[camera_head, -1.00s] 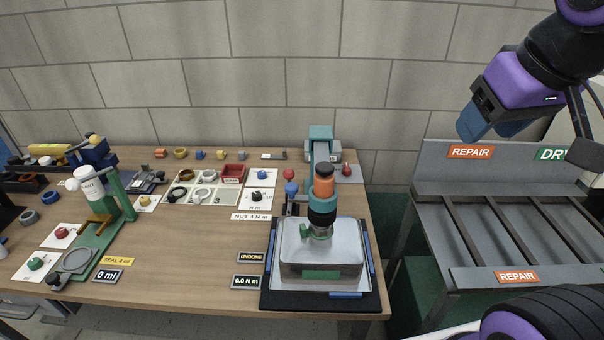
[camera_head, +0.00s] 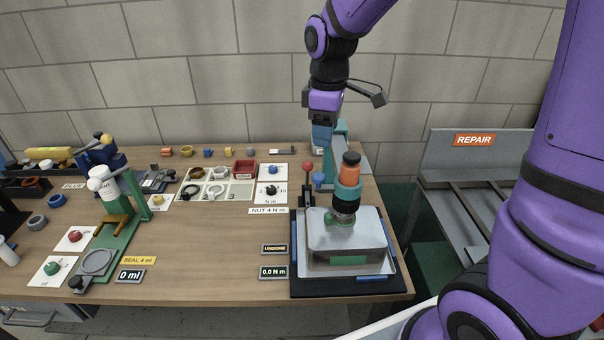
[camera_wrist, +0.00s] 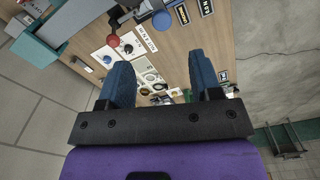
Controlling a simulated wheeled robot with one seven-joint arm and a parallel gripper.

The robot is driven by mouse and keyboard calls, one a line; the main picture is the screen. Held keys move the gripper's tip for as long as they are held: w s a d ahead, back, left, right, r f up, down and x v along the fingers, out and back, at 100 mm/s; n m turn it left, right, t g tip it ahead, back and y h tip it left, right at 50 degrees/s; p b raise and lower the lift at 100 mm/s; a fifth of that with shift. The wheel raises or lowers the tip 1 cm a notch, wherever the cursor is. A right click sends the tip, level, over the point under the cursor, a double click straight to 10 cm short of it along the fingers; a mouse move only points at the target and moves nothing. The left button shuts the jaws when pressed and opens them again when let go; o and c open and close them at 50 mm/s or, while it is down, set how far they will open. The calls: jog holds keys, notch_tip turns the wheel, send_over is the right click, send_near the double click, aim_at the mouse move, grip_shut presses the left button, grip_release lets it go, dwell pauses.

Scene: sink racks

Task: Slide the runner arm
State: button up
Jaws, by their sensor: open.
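The runner arm (camera_head: 342,146) is a teal beam reaching forward from the back of the bench. At its front hangs an upright orange, black and teal runner (camera_head: 349,176) over a metal box (camera_head: 346,263). A red knob (camera_head: 308,166) and a blue knob (camera_head: 319,179) stand just left of the runner; in the wrist view the red knob (camera_wrist: 113,41) and blue knob (camera_wrist: 161,20) also show. My gripper (camera_head: 321,143) is at the back of the bench, in front of part of the teal arm. Its blue fingers (camera_wrist: 160,72) are apart and empty; contact cannot be told.
The box sits on a black base (camera_head: 352,288). "UNDONE" (camera_head: 275,248) and "0.0 N m" (camera_head: 273,272) signs lie left of it. A green dispenser stand (camera_head: 121,228) is at the left. A grey REPAIR rack (camera_head: 462,165) stands right.

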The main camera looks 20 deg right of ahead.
aim_at(318, 175)
jog(key=f, duration=0.7)
jog(key=a+f, duration=0.1)
jog(key=f, duration=0.3)
jog(key=shift+w+f, duration=0.3)
